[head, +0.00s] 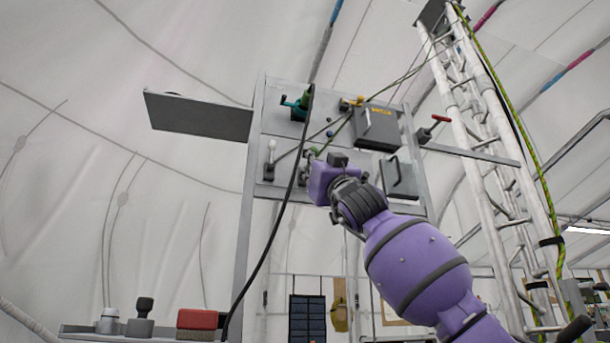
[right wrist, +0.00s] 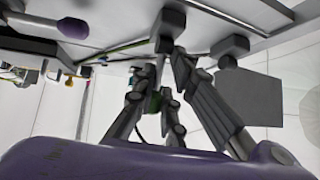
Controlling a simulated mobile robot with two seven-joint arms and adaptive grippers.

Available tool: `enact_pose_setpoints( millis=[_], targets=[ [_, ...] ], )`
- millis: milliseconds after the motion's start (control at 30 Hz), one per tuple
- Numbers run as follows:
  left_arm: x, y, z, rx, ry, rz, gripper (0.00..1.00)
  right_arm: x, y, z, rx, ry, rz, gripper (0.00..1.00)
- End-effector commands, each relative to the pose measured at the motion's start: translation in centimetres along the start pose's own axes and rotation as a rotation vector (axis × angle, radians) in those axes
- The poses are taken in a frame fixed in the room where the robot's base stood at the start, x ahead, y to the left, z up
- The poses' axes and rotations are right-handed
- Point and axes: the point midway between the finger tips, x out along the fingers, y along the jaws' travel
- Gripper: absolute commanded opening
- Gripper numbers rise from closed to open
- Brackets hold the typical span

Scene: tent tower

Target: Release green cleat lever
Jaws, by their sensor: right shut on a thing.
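My right gripper (head: 311,158) reaches up to the lower middle of the grey panel (head: 283,88), its purple wrist just below and to the right. In the right wrist view its fingers (right wrist: 165,62) close in around a small lever with a green part, which I take as the green cleat lever (right wrist: 153,102). In the head view a bit of green (head: 316,152) shows at the fingertips. The fingers and wrist hide most of the lever, so its angle is unclear. My left gripper is not in view.
A teal-green fitting (head: 298,104), a grey box (head: 377,127) and a white-knobbed lever (head: 271,153) are on the panel. A black cable (head: 272,238) hangs in front. A shelf (head: 198,114) juts out left.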

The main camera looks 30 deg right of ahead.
Motion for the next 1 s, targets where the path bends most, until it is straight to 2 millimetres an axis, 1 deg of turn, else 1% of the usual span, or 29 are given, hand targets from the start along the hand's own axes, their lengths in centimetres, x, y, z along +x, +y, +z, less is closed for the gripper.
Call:
enact_pose_setpoints(
  millis=[33, 100, 367, 400, 533, 567, 867, 1000],
  targets=[
    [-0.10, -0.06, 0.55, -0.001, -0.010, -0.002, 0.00, -0.08, 0.50, -0.13, 0.004, 0.002, 0.007, 0.00],
    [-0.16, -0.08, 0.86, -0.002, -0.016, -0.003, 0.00, -0.08, 0.51, -0.20, 0.004, 0.003, 0.007, 0.00],
    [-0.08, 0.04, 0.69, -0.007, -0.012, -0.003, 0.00, -0.07, 0.50, -0.23, 0.004, 0.003, 0.006, 0.00],
    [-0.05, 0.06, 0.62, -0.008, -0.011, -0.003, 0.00, -0.07, 0.49, -0.23, 0.004, 0.003, 0.006, 0.15],
    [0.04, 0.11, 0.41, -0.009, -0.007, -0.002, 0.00, -0.07, 0.38, -0.19, 0.002, 0.003, 0.005, 0.32],
    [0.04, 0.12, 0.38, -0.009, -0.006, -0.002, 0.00, -0.06, 0.35, -0.18, 0.002, 0.003, 0.004, 0.34],
    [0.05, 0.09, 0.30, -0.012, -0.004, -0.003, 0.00, -0.10, 0.10, -0.03, 0.001, 0.001, 0.001, 0.34],
    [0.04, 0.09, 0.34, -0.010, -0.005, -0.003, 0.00, -0.76, -0.03, 0.10, 0.002, 0.000, -0.001, 0.34]
  ],
)
